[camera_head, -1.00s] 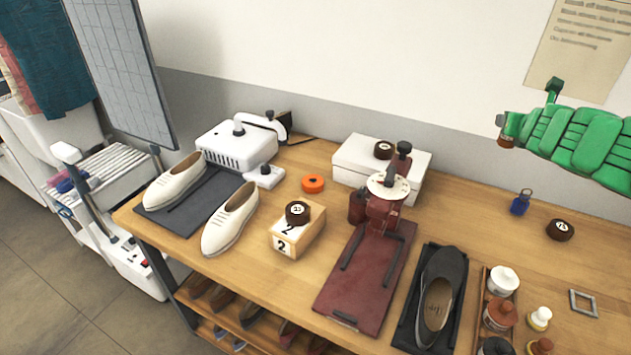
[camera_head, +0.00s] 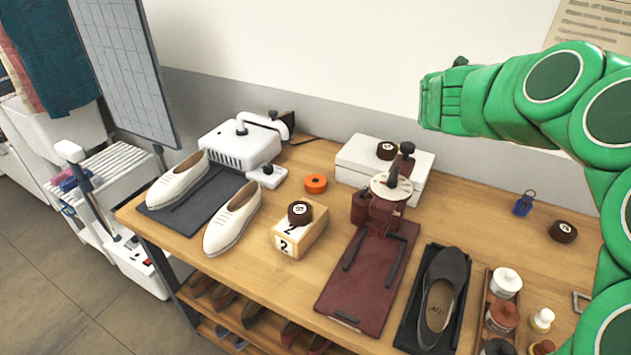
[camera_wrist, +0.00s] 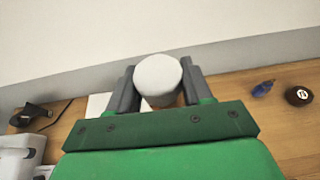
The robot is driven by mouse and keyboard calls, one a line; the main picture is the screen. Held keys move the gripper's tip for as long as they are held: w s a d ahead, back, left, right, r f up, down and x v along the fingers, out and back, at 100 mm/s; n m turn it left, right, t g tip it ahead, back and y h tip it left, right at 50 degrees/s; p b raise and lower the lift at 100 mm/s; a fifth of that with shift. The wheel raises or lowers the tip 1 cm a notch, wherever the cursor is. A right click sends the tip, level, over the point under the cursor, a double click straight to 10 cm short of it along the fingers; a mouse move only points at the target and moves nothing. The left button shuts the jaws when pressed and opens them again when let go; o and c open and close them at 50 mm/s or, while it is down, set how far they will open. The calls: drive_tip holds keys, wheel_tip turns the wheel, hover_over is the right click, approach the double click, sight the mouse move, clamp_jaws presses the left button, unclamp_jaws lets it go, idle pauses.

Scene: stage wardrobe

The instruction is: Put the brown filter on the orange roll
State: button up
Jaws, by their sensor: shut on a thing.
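The orange roll (camera_head: 316,183) lies flat on the wooden table, left of the white box, with nothing on it. My gripper (camera_head: 428,100) is up in the air, to the right of the roll and higher in the head view. In the wrist view my gripper (camera_wrist: 160,82) is shut on a short cylinder, apparently the brown filter (camera_wrist: 158,74). Its pale round end faces the camera and only a little of its brownish side shows. In the head view the held thing is hidden by my green hand.
A white box (camera_head: 362,158) with a brown disc stands behind the dark red press (camera_head: 372,265). A numbered block (camera_head: 287,244) bears another brown disc (camera_head: 300,213). White shoes (camera_head: 232,219) and a white appliance (camera_head: 238,146) are left. Bare table surrounds the roll.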

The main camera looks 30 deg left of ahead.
drive_tip(key=s+a+m+g+h, duration=0.1)
drive_tip(key=s+a+m+h, duration=0.35)
drive_tip(key=s+a, duration=1.7)
hover_over(316, 180)
drive_tip(key=shift+h, duration=0.35)
drive_tip(key=shift+s+d+f, duration=0.1)
drive_tip(key=shift+s+f, duration=0.05)
drive_tip(key=shift+f, duration=5.05)
drive_tip(key=shift+s+d+f, duration=0.1)
drive_tip(key=shift+s+f, duration=0.05)
drive_tip(key=shift+f, duration=5.05)
drive_tip(key=shift+w+a+f, duration=0.25)
drive_tip(key=shift+f, duration=1.6)
drive_tip(key=shift+f, duration=0.1)
